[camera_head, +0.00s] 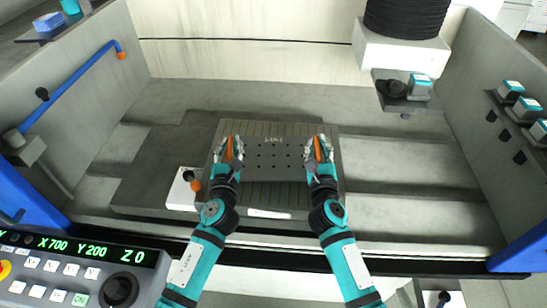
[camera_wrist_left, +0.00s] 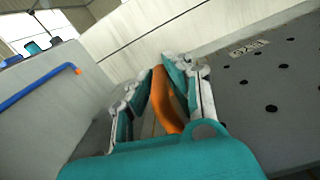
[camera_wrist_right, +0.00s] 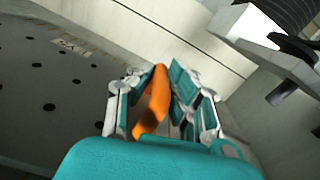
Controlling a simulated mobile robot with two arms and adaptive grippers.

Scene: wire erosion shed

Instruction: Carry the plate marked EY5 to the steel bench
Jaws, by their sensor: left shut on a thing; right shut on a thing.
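A dark grey plate (camera_head: 272,160) with several round holes and an orange handle at each end lies level over the slotted machine table. A pale marking on its far edge is too small to read. My left gripper (camera_head: 229,150) is shut on the left orange handle (camera_wrist_left: 165,100). My right gripper (camera_head: 319,149) is shut on the right orange handle (camera_wrist_right: 154,100). The plate's surface also shows in the left wrist view (camera_wrist_left: 265,85) and the right wrist view (camera_wrist_right: 50,85). I cannot tell whether it touches the table. The steel bench is not identifiable here.
The slotted table (camera_head: 268,195) sits inside a tank with high side walls. A machine head (camera_head: 403,50) hangs at the upper right. A control panel (camera_head: 75,270) reading X700 Y200 Z0 stands at the lower left. A blue pipe (camera_head: 70,85) runs along the left wall.

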